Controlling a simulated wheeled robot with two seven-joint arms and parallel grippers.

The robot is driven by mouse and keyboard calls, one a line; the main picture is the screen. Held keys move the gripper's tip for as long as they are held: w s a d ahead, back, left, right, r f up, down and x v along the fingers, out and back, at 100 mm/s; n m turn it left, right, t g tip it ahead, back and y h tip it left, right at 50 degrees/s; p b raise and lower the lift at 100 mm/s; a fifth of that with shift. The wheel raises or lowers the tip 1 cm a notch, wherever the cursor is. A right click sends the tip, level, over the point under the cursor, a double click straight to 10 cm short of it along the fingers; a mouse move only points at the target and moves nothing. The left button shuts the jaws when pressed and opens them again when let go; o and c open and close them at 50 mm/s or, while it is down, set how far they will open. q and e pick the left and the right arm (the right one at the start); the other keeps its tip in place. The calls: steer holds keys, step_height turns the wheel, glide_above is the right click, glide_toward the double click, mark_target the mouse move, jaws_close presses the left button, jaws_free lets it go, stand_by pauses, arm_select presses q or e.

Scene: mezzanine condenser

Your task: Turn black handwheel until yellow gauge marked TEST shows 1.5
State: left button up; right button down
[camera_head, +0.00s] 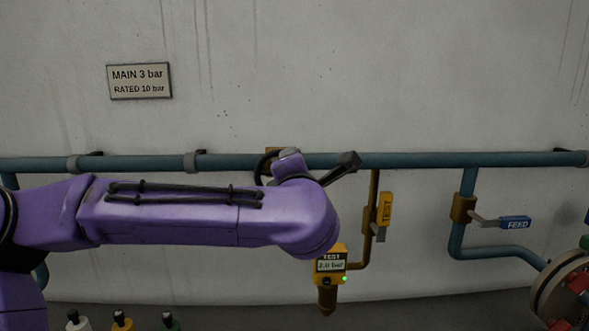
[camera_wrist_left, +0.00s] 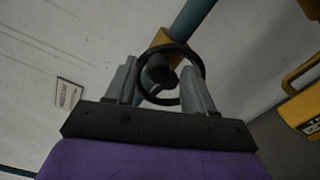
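The black handwheel (camera_head: 261,166) is on the blue pipe, mostly hidden behind my left arm in the head view. In the left wrist view the handwheel (camera_wrist_left: 160,70) is in front of my left gripper (camera_wrist_left: 160,72). The gripper's two grey fingers stand apart, one on each side of the wheel's hub, and the right finger overlaps the rim. I cannot tell whether they touch it. The yellow TEST gauge (camera_head: 331,263) appears to read 2.0 bar, with a green light lit beside its display. My right gripper is not in view.
A yellow TEST lever (camera_head: 386,209) and a blue FEED lever (camera_head: 515,223) are on pipes to the right. A round flange (camera_head: 565,295) is at the right edge. Several small bottle-like tops (camera_head: 122,320) show at the bottom left. A wall sign (camera_head: 139,82) reads MAIN 3 bar, RATED 10 bar.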

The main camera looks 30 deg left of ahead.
arm_select(q)
steer(key=b+v, duration=0.4)
steer(key=v, duration=0.6)
steer(key=shift+s, duration=0.2)
